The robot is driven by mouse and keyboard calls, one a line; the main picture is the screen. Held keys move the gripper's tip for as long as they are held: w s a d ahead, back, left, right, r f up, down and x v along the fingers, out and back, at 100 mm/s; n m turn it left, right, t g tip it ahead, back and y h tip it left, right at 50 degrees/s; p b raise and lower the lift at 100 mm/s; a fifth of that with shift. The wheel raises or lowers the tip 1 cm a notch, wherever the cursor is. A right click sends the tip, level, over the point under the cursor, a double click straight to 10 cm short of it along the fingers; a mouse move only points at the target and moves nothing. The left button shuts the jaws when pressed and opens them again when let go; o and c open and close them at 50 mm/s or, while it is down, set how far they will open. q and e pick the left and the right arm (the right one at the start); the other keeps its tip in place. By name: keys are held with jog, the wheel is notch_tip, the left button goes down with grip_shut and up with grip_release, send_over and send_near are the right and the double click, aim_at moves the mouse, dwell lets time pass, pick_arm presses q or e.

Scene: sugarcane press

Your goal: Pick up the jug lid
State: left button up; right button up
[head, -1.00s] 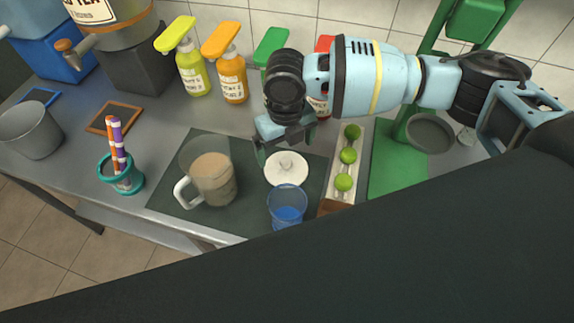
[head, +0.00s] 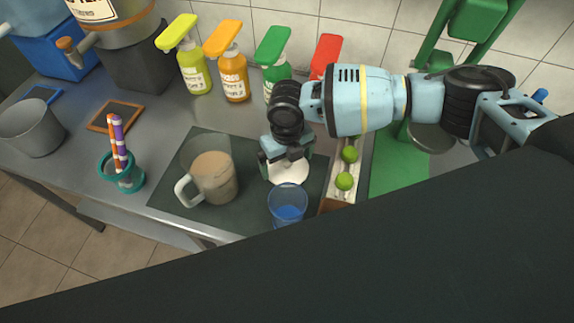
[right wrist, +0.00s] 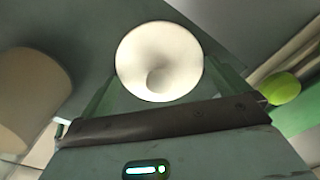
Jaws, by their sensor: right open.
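The jug lid (head: 289,171) is a round white disc with a small knob, lying on the dark mat (head: 168,196). It also shows in the right wrist view (right wrist: 150,52), ahead of the gripper and between its fingers. My right gripper (head: 285,163) is open and hangs over the lid, hiding its far part in the head view. I cannot tell whether the fingers touch the lid. The jug (head: 211,184), clear with a white handle and a light brown drink, stands left of the lid on the mat. My left gripper is not in view.
A blue cup (head: 287,204) stands just in front of the lid. A tray with green limes (head: 344,181) is close on the right. Pump bottles (head: 231,72) stand behind. A teal holder with straws (head: 121,178) and a grey bucket (head: 31,130) are at left.

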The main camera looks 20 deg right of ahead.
aim_at(287, 160)
jog(key=c, duration=0.6)
notch_tip(287, 160, up, 10)
jog(key=shift+r, duration=0.1)
